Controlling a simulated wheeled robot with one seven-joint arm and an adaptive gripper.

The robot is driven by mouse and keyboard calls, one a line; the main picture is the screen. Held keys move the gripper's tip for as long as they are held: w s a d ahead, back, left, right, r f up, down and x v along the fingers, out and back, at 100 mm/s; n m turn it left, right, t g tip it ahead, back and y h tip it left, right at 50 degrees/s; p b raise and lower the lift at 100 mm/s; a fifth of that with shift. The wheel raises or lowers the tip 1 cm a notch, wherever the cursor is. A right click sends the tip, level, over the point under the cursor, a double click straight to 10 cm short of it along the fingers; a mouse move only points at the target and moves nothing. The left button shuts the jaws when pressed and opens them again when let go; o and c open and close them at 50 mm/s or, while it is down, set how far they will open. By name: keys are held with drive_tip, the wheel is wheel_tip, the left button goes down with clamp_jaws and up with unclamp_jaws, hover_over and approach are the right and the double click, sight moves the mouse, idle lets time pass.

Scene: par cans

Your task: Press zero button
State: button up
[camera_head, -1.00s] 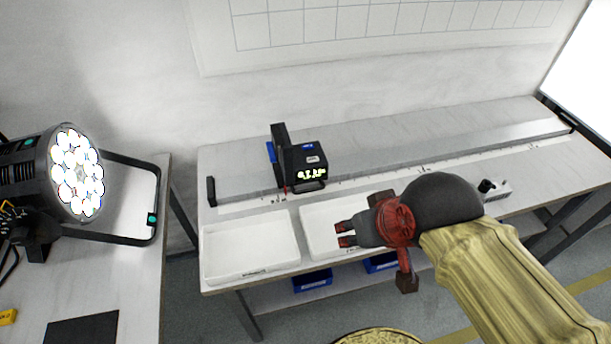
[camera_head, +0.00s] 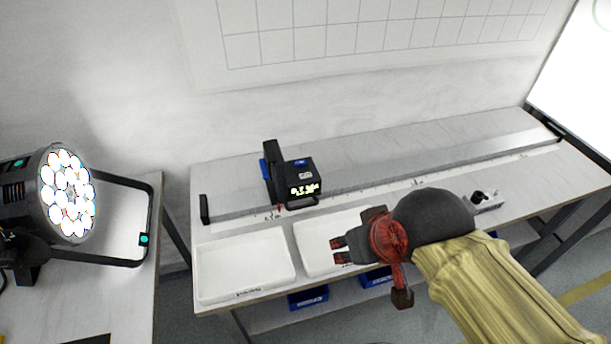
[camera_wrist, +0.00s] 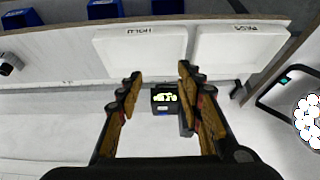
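A black measuring device (camera_head: 292,183) with a lit yellow-green display and small blue marks sits on the long rail at the back of the bench. It also shows in the wrist view (camera_wrist: 165,100), between and beyond my fingers. A zero button cannot be made out at this size. My gripper (camera_head: 338,250) is over the right white tray, in front of and to the right of the device, apart from it. In the wrist view my gripper (camera_wrist: 160,80) has its two fingers spread wide, with nothing between the tips.
Two white trays, left (camera_head: 245,266) and right (camera_head: 312,232), lie along the bench's front edge. Blue bins (camera_head: 308,297) are below. A stage light (camera_head: 66,195) with a black yoke stands on the left table. The rail (camera_head: 400,178) runs along the bench.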

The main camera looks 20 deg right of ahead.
clamp_jaws()
idle(1.5)
